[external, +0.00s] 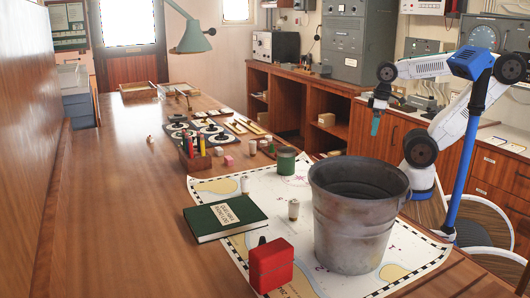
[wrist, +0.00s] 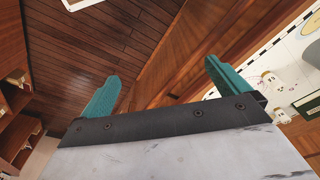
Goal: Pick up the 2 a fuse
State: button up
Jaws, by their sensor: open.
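My gripper (external: 376,120) is raised at the right, beyond the bucket and off the table's far side. Its two teal fingers are apart and empty in the wrist view (wrist: 160,80). Several small pale cylinders that look like fuses are on the table. One (external: 293,209) stands on the chart left of the bucket, and another (external: 245,184) stands near the green book. Pale cylinders also show at the right of the wrist view, one higher (wrist: 272,80) and one lower (wrist: 281,115). I cannot read their ratings, so I cannot tell which is the 2 A fuse.
A large metal bucket (external: 358,225) stands on the chart (external: 410,245). A red box (external: 271,265), a green book (external: 225,216), a green tin (external: 286,160) and a pencil holder (external: 195,158) are nearby.

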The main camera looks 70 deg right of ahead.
jog(key=c, duration=1)
